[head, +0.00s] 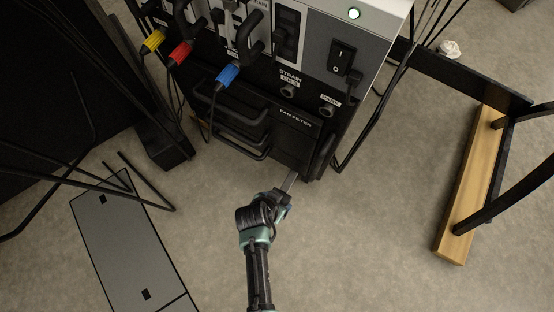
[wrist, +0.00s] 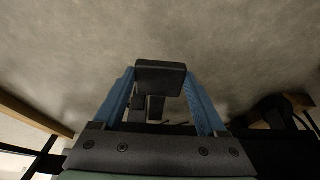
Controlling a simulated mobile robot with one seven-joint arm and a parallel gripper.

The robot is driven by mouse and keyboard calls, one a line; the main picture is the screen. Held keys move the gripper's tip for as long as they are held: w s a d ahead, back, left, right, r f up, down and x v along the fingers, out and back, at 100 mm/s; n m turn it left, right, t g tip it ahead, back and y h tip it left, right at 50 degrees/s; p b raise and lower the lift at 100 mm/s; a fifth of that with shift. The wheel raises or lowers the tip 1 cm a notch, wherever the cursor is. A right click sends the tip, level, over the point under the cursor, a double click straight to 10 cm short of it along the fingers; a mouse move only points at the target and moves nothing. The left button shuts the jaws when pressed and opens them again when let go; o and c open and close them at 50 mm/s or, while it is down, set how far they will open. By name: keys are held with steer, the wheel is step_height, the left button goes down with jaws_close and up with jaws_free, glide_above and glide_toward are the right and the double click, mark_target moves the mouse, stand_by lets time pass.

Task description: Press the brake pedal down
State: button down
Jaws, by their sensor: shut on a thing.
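The brake pedal shows in the wrist view as a black block-shaped pad (wrist: 160,72) between the two blue fingers of my gripper (wrist: 160,84). The fingers are shut on its sides. In the head view my gripper (head: 284,196) is low, at the front foot of the dark equipment cabinet (head: 295,148). A short grey bar (head: 290,181), which looks like the pedal's lever, runs from the gripper toward the cabinet's underside. The pad itself is hidden by the gripper in the head view. How far down the pedal stands I cannot tell.
A grey panel (head: 120,245) lies left. Floor around my gripper is clear.

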steer(key=shift+f, duration=0.5)
steer(key=shift+s+f, duration=0.1)
jaws_free()
steer(key=shift+r, duration=0.3)
steer(key=p+v, duration=0.9)
steer(key=v, duration=0.3)
steer(key=shift+s+r, duration=0.15)
steer(key=shift+r, duration=0.05)
